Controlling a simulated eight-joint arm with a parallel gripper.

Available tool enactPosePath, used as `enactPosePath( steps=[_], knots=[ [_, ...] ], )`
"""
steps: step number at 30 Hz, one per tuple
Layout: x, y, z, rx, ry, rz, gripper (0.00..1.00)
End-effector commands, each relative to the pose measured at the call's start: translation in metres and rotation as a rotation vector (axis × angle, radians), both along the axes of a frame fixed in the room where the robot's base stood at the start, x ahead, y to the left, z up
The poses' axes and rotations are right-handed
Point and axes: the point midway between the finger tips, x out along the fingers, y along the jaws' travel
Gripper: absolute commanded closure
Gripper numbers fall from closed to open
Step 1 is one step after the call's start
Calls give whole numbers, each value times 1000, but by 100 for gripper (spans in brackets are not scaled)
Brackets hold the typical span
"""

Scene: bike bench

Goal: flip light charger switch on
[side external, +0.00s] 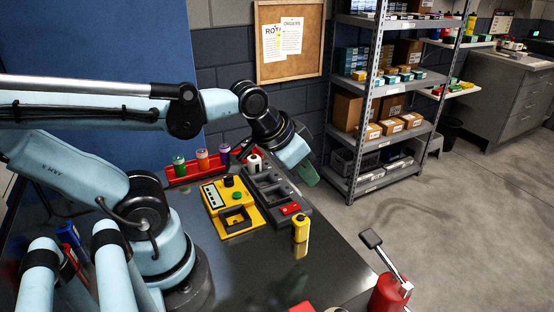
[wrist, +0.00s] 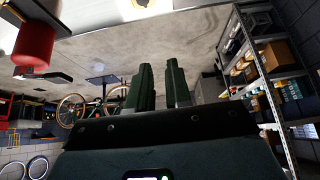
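A dark grey charger-like unit (side external: 262,184) with slots lies on the bench and has a red switch (side external: 290,208) at its near end. I cannot tell whether the switch is on or off. A white-topped cylinder (side external: 254,163) stands in its far end. My gripper (side external: 306,173) is in the air above and to the right of the unit, with its dark green fingers pointing down and right. In the wrist view, the fingers of my gripper (wrist: 161,82) are apart with an empty gap. The charger and switch are not visible there.
A yellow box (side external: 232,207) with a green button sits left of the unit. A yellow cylinder (side external: 301,228) stands close to its near end. A red tray (side external: 193,172) holds several cylinders behind. A red canister (side external: 389,294) with a lever is at the front right.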

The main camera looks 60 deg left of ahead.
Motion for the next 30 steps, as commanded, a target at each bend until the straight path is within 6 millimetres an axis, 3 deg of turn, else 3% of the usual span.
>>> enactPosePath(
  steps=[1, 3, 15, 30],
  knots=[
    [2, 5, 3, 5, 31, 6, 89],
    [2, 13, 7, 12, 89, 10, 100],
    [1, 52, 27, -2, 411, 4, 100],
    [-1, 57, 30, -10, 453, -2, 100]
  ],
)
